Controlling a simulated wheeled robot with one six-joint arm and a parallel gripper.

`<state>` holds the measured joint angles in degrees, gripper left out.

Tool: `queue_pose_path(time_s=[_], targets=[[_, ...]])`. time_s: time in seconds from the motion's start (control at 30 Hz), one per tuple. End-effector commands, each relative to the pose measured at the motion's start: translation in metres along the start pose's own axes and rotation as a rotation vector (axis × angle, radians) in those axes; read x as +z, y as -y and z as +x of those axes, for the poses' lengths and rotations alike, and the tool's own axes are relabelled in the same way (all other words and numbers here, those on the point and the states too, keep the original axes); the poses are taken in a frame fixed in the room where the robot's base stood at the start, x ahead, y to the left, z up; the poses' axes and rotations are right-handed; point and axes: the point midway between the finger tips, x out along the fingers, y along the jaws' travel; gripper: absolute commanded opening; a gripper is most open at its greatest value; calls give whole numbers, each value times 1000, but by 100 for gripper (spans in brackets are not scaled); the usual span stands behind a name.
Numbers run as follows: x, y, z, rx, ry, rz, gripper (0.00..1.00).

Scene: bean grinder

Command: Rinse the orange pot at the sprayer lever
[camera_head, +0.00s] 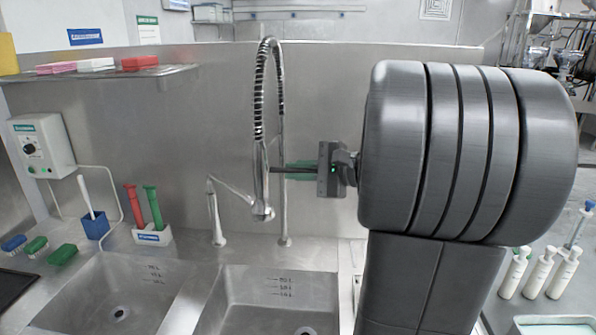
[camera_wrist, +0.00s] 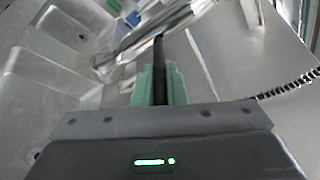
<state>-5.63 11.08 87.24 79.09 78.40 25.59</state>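The chrome spring-hose sprayer (camera_head: 262,190) hangs above the sink's back edge in the head view. A thin dark lever (camera_head: 280,170) sticks out to the right from it. My gripper (camera_head: 298,171) has green fingers and points left at the sprayer. In the wrist view the dark lever (camera_wrist: 159,58) lies between the green fingers of my gripper (camera_wrist: 160,82), with a finger close against each side, so it looks shut on the lever. The sprayer head's underside and outlet are hard to make out. No orange pot shows in either view.
Two steel basins (camera_head: 124,290) (camera_head: 276,312) lie below, empty as far as seen. A small faucet (camera_head: 216,215) stands left of the sprayer. Brushes (camera_head: 62,254) and a red-and-green-handled tool holder (camera_head: 152,236) stand left. White bottles (camera_head: 540,273) stand right. My arm hides much of the right.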

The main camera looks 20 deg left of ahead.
Motion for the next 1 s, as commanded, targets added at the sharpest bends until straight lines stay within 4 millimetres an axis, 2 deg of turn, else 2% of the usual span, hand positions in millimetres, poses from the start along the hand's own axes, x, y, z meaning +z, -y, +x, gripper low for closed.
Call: queue_pose_path(time_s=[0.4, 0.83, 0.87, 0.9, 0.97, 1.0], targets=[[-6, -10, 2, -79, 57, 33, 0], [-4, -8, 2, -115, 85, 46, 0], [-4, -8, 2, -115, 85, 46, 13], [-4, -8, 2, -114, 85, 47, 21], [-4, -8, 2, -114, 84, 47, 33], [-4, -8, 2, -114, 84, 47, 33]])
